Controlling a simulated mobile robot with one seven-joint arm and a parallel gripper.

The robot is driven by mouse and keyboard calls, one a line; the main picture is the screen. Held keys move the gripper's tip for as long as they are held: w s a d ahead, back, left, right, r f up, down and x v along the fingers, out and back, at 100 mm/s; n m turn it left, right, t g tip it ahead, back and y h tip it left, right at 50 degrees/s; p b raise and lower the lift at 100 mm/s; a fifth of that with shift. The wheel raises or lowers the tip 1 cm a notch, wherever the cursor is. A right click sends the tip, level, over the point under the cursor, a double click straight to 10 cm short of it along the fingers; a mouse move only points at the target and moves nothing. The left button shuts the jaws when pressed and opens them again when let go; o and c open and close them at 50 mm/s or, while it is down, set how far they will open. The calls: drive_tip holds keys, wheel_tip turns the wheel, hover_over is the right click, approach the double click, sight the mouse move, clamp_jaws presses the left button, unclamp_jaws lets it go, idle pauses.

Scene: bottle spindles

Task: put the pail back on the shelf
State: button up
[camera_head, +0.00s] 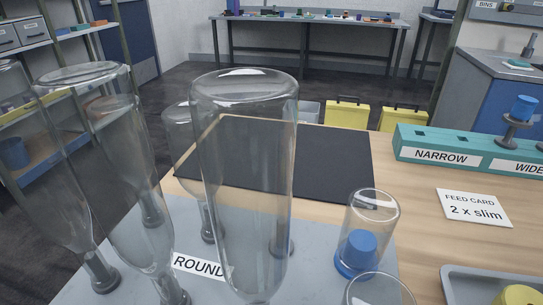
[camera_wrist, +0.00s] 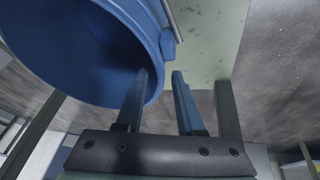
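A blue pail (camera_wrist: 90,45) fills the upper left of the wrist view, its open mouth facing the camera. A thin grey handle runs up from a blue lug at its right side. My gripper (camera_wrist: 161,73) is open, and its two blue-grey fingers point toward the rim. The left finger overlaps the pail's mouth; the right finger shows outside the rim, with a small gap between them. I cannot tell whether either finger touches the pail. My gripper does not show there.
Large clear bottles (camera_head: 245,160) stand upside down on spindles on a grey board, close in front. A teal rack (camera_head: 460,155), a feed card (camera_head: 474,207) and a grey tray (camera_head: 450,285) occupy the table's right. Dark floor lies between table and shelf.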

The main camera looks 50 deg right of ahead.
drive_tip(key=p+v, duration=0.3)
drive_tip(key=v, duration=0.3)
drive_tip(key=s+a+f+p, duration=0.1)
drive_tip(key=s+a, duration=0.1)
drive_tip(key=s, duration=0.9)
drive_tip(key=shift+s+p, duration=0.2)
drive_tip(key=shift+p, duration=0.2)
drive_tip(key=shift+a, duration=0.15)
